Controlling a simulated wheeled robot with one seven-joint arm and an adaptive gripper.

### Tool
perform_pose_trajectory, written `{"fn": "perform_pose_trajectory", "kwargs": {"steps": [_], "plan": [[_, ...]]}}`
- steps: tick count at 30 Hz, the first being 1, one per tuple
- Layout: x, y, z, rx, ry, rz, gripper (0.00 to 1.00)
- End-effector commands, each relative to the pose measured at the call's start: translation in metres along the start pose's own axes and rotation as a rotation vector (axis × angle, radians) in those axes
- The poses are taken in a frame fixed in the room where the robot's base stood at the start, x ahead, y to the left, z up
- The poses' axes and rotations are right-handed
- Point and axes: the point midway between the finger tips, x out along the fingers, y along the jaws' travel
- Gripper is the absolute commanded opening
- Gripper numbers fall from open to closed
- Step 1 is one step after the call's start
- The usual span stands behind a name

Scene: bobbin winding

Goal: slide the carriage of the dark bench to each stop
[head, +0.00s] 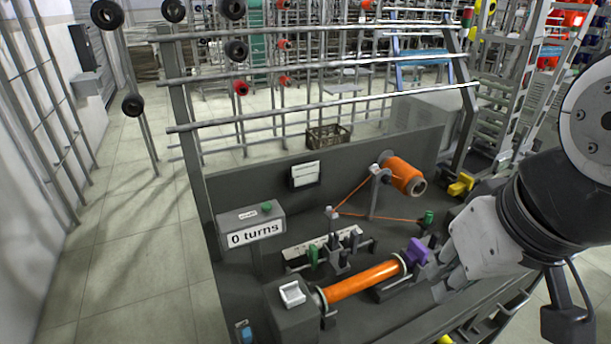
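The dark bench (235,185) fills the lower middle of the head view. Its carriage (340,262) is a small dark block on a rail, with an upright thread guide (332,214) near it. Whether the carriage touches either stop is unclear. My gripper (442,288) is at the right, beyond the orange bobbin (362,282) and apart from the carriage. Its fingers are seen at an angle, so their opening is unclear.
A purple block (417,252) stands between my gripper and the carriage. Orange thread runs from a supply spool (405,175) past a post. A white switch (292,293) sits at the front left. Floor left of the bench is clear.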

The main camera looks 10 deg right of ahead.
Motion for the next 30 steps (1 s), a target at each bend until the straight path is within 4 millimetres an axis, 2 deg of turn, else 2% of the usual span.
{"fn": "perform_pose_trajectory", "kwargs": {"steps": [1,2,5,8,14,20,24,30], "plan": [[0.001,0.000,-0.003,-0.004,-0.005,-0.001,0.29],[0.002,-0.001,-0.006,-0.007,-0.010,-0.003,0.35],[0.009,-0.002,-0.022,-0.028,-0.035,-0.009,0.35],[0.021,-0.005,-0.048,-0.060,-0.073,-0.018,0.35],[0.059,-0.013,-0.104,-0.134,-0.155,-0.036,0.35],[0.115,-0.024,-0.154,-0.208,-0.236,-0.052,0.35],[0.161,-0.033,-0.182,-0.259,-0.289,-0.059,0.35],[0.214,-0.043,-0.205,-0.314,-0.343,-0.066,0.35]]}}
